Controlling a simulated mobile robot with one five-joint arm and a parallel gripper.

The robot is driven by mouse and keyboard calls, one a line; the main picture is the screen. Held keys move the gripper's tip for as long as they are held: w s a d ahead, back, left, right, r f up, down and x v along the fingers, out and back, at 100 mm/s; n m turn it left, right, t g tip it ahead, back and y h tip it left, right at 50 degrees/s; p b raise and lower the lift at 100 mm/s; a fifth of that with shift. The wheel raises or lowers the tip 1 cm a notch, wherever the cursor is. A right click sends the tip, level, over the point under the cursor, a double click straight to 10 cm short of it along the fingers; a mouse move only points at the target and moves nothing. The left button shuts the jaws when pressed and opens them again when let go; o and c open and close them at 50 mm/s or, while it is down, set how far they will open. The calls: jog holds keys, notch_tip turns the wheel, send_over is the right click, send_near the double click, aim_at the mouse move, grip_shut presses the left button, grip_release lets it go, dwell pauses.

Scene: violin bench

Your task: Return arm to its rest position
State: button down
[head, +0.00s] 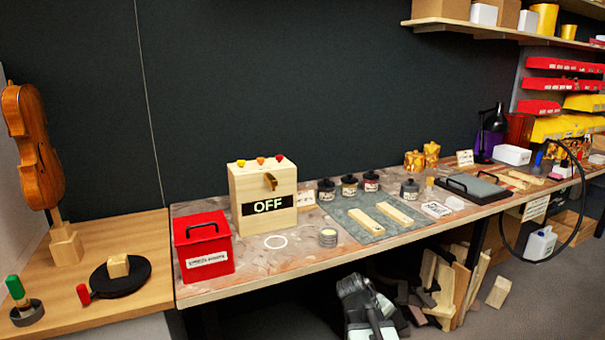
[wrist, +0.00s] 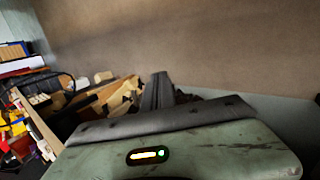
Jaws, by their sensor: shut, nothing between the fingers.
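My gripper (wrist: 160,76) shows in the wrist view as two dark fingers side by side, shut with nothing between them. In the head view my folded arm is low at the bottom centre, in front of the bench's front edge and below its top. The gripper is apart from everything on the bench. In the head view the fingertips are hard to make out.
The workbench (head: 330,240) carries a red bin (head: 205,262), a wooden box marked OFF (head: 262,190) and a grey mat (head: 350,222) with wood strips. A violin (head: 35,145) stands at left. Wood offcuts (head: 450,285) lie below the bench.

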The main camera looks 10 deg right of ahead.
jog(key=s+a+f+m+g+y, duration=0.1)
jog(key=s+a+f+m+y, duration=0.15)
jog(key=a, duration=0.55)
jog(key=s+a+f+m+y, duration=0.1)
jog(key=a+y, duration=0.3)
jog(key=a, duration=0.4)
notch_tip(320, 180, up, 27)
jog(key=p, duration=2.7)
jog(key=shift+s+a, duration=0.25)
jog(key=shift+a, duration=0.2)
jog(key=shift+f+m, duration=0.15)
jog(key=shift+m, duration=0.1)
jog(key=shift+s, duration=0.1)
